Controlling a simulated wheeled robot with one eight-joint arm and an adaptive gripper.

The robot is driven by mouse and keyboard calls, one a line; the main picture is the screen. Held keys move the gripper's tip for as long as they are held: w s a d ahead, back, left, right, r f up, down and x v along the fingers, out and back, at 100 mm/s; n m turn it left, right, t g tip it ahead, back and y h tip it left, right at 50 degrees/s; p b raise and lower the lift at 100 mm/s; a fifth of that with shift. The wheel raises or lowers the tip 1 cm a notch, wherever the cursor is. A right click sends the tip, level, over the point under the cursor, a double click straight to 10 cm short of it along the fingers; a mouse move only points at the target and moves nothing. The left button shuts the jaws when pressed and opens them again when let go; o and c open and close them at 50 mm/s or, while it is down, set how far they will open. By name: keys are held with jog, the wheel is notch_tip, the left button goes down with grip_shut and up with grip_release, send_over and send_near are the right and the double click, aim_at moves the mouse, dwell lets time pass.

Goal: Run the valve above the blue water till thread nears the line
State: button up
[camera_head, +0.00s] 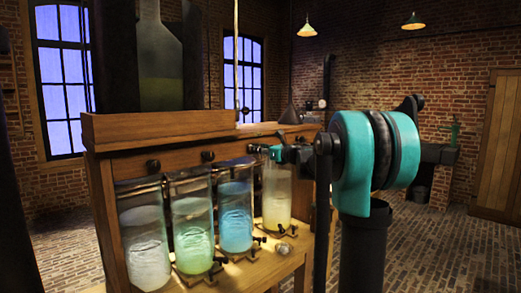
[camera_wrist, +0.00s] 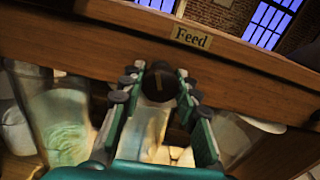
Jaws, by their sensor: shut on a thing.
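The jar of blue water (camera_head: 235,218) stands third from the left in a row of glass jars on the wooden stand, in the head view. A dark round valve knob (camera_wrist: 158,82) sits on the wooden beam, between my fingers in the wrist view. My gripper (camera_head: 270,152) is shut on this knob, at the beam above the blue jar. My gripper also shows in the wrist view (camera_wrist: 157,88), one finger on each side of the knob. The knob's face has a pale mark, roughly upright. I cannot make out a thread or a line on the jar.
A white jar (camera_head: 145,245), a green jar (camera_head: 192,235) and a pale yellow jar (camera_head: 277,200) share the shelf. Other knobs sit above the white (camera_head: 153,166) and green (camera_head: 207,156) jars. A "Feed" label (camera_wrist: 191,38) is on the beam. A large bottle (camera_head: 160,65) stands behind.

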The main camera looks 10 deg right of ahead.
jog(key=shift+n, duration=1.1)
jog(key=n, duration=0.3)
dwell(4.3)
jog(key=m, duration=0.5)
jog(key=shift+m, duration=1)
